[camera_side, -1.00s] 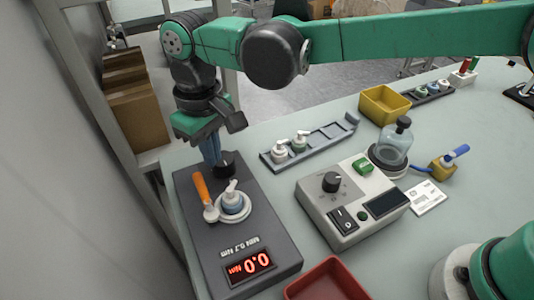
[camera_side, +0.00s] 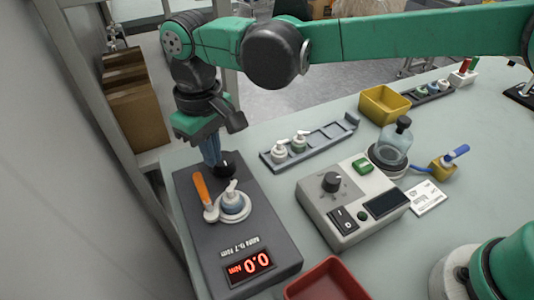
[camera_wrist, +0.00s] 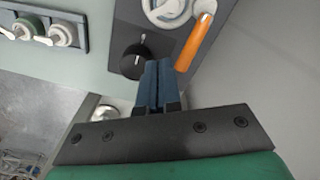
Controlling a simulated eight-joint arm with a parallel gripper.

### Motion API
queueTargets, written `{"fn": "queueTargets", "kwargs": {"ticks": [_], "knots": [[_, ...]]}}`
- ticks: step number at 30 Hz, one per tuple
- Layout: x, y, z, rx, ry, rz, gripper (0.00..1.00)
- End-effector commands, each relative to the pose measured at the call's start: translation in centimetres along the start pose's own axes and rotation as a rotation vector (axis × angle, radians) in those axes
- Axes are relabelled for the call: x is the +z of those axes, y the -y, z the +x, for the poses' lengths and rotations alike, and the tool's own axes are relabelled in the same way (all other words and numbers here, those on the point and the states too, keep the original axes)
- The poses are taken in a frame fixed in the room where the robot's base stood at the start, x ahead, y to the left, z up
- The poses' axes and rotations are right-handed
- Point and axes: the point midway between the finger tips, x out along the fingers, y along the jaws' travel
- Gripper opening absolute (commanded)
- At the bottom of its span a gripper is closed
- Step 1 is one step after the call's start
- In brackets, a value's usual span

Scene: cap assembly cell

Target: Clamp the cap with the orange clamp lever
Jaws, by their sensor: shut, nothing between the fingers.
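The orange clamp lever (camera_side: 202,190) stands on the dark torque station (camera_side: 263,222), pivoting on a white base at the left of the cap seat. The cap (camera_side: 232,198), with a white spout, sits in the round seat beside the lever. My gripper (camera_side: 215,162) is shut and empty at the far end of the station, behind the lever and next to a black knob (camera_side: 228,166). In the wrist view my blue fingertips (camera_wrist: 157,65) are together, with the lever (camera_wrist: 195,42) just beyond them to the right and the cap (camera_wrist: 168,8) cut off by the top edge.
The station's red display (camera_side: 249,266) reads 0.0. A tray (camera_side: 325,135) with two capped parts lies to the right. A grey control box (camera_side: 350,205), a yellow bin (camera_side: 384,103) and a red bin (camera_side: 327,282) stand around. The table between station and tray is clear.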

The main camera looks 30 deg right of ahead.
Motion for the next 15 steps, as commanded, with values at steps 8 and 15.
{"fn": "queueTargets", "kwargs": {"ticks": [8,15], "knots": [[0.0,0.0,0.4,0.000,0.000,0.000,0.00],[0.0,0.0,1.4,0.000,0.000,0.000,0.00]]}}
